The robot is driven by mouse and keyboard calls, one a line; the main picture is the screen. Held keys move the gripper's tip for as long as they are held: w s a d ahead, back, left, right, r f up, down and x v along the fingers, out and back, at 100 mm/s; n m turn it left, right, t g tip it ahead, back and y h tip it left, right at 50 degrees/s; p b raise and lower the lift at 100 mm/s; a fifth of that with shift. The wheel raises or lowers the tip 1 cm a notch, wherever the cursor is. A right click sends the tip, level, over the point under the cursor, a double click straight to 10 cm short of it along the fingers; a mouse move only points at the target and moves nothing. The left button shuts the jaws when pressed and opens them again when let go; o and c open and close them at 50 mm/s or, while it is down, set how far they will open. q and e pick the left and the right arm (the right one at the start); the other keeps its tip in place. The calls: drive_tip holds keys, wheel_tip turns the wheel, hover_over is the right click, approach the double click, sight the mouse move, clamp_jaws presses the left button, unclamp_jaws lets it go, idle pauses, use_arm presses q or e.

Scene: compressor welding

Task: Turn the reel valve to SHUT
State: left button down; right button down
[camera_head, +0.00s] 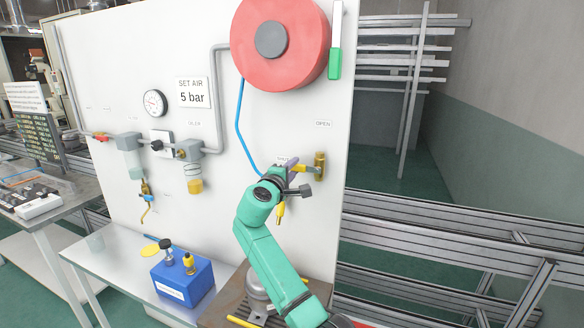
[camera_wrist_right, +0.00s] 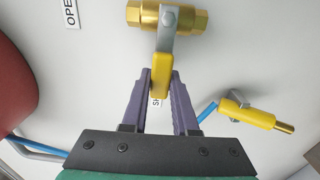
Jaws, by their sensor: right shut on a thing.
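The reel valve is a brass body (camera_head: 320,160) on the white panel, below the red hose reel (camera_head: 312,50). Its yellow lever (camera_wrist_right: 160,70) hangs from the brass valve body (camera_wrist_right: 183,20) in the right wrist view. My right gripper (camera_wrist_right: 161,76) is shut on the lever, with a purple finger on each side. In the head view the right gripper (camera_head: 297,170) is at the valve. The lever points toward the SHUT label (camera_wrist_right: 156,102), which is partly hidden behind it. The OPEN label (camera_head: 323,123) is above the valve. My left gripper is not in view.
A blue hose (camera_head: 241,130) runs from the reel down to a yellow-handled fitting (camera_wrist_right: 252,116) beside the gripper. A gauge (camera_head: 154,103) and air units are on the panel to the left. A blue box (camera_head: 182,284) stands on the bench. Metal rails (camera_head: 450,225) are at right.

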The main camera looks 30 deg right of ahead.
drive_tip(key=shift+s+d+r, duration=0.1)
drive_tip(key=shift+r, duration=0.15)
drive_tip(key=c, duration=0.7)
unclamp_jaws()
drive_tip(key=shift+d+f, duration=0.3)
drive_tip(key=shift+d, duration=0.1)
drive_tip(key=b+v, duration=0.6)
drive_tip(key=v, duration=0.8)
drive_tip(key=shift+a, duration=0.2)
